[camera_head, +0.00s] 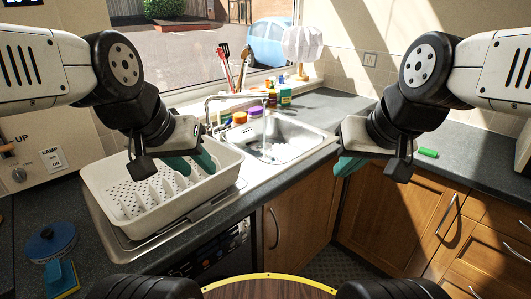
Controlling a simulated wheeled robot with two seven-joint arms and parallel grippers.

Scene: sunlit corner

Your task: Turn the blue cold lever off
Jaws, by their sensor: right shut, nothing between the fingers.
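The silver tap (235,97) stands behind the sink (297,147), with its spout reaching over the basin. A blue cold lever is not clear to me; the tap's base is small and partly behind my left gripper. My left gripper (192,164) hangs over the white dish rack, in front of and left of the tap. Its teal fingers are apart and empty. My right gripper (348,166) is at the right front edge of the sink, away from the tap. Its fingers are shut with nothing between them.
The white dish rack (120,205) fills the drainer left of the sink. Sponges and small boxes (285,96), a utensil holder with red tools (226,70) and a lamp (302,45) stand behind. A green block (428,153) lies on the right counter.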

